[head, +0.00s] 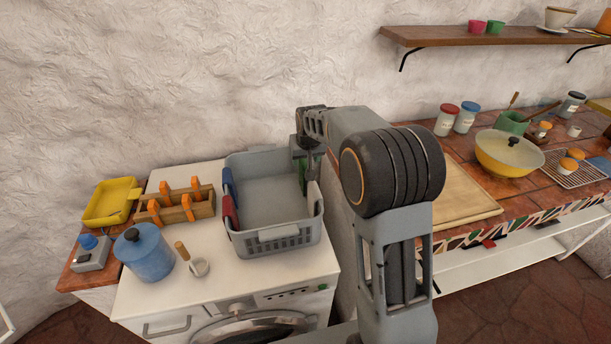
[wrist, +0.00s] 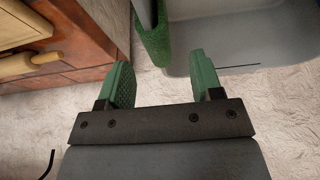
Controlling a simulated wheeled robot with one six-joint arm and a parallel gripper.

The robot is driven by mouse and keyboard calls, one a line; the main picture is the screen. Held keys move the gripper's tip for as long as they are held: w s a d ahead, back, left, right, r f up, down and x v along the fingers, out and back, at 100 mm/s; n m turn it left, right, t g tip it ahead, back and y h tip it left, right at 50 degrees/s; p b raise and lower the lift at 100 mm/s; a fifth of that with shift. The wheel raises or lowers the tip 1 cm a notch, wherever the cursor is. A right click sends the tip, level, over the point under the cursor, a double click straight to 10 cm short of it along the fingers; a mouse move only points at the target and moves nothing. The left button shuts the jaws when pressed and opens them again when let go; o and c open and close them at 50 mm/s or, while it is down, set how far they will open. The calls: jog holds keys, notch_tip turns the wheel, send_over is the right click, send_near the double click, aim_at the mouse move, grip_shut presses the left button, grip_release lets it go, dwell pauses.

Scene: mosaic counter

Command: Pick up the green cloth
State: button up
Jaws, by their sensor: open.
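The green cloth (head: 302,176) hangs over the right wall of the grey basket (head: 279,236) on top of the washing machine. My gripper (head: 308,160) is at that wall, above and beside the cloth, and partly covers it. In the wrist view the green cloth (wrist: 151,38) hangs as a fuzzy fold, just beyond the fingertips and between their lines. My gripper (wrist: 161,64) is open there, with green pads and nothing between them. Whether the cloth touches a finger I cannot tell.
Blue and red cloths (head: 230,206) hang on the basket's left wall. A wooden board (head: 462,195) lies on the right-hand counter.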

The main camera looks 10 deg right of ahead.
aim_at(305, 163)
jog(key=shift+p+x, duration=0.65)
jog(key=shift+x, duration=2.1)
jog(key=shift+d, duration=0.15)
jog(key=shift+s, duration=0.1)
jog(key=c, duration=1)
